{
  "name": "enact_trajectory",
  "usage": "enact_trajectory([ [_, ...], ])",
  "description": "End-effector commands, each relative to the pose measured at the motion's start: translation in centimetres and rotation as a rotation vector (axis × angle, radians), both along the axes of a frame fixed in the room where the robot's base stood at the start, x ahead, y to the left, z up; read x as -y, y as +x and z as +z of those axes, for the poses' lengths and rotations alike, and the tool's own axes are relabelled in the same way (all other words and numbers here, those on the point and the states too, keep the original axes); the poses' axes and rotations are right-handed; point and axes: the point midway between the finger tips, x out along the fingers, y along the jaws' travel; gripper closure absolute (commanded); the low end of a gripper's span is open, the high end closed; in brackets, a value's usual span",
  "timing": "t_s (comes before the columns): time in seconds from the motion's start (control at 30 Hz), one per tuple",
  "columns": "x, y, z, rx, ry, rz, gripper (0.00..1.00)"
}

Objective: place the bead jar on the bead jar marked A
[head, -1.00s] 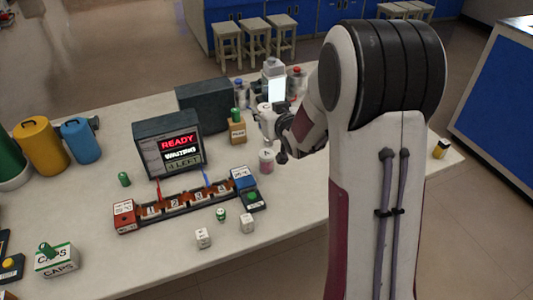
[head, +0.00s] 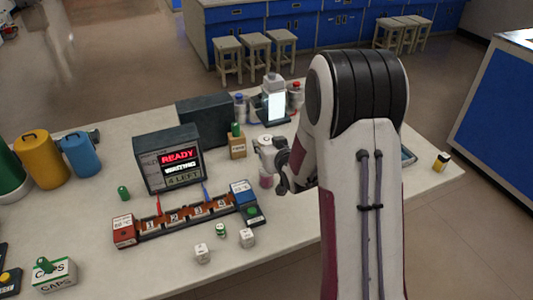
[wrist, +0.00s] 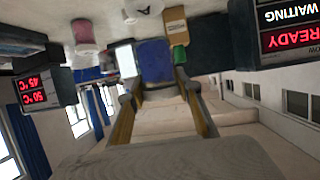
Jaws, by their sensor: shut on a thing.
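My gripper (head: 270,155) is above the right-middle part of the table. In the wrist view, which is upside down, its two fingers (wrist: 157,86) are closed around a blue-bodied jar (wrist: 155,60) with a pale lid. I cannot read an A on any jar.
A READY display (head: 166,158) and a numbered rack (head: 180,217) stand to the left. A box with a green top (head: 237,147) and a lit panel (head: 272,107) stand behind my gripper. White cubes (head: 248,238) lie in front.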

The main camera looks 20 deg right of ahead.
Motion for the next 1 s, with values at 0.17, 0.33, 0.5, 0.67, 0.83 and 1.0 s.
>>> enact_trajectory([
  [0.17,0.0,0.0,-0.1,0.002,0.000,0.000,0.90],
  [0.33,0.0,0.0,-0.1,0.002,0.000,0.000,0.90],
  [0.5,0.0,0.0,-0.7,0.000,0.000,0.000,0.90],
  [0.67,0.0,0.0,-2.1,-0.001,0.000,0.000,0.90],
  [0.83,0.0,0.0,-3.4,0.000,0.000,0.000,0.90],
  [1.0,0.0,0.0,-3.9,0.001,0.000,-0.001,0.90],
])
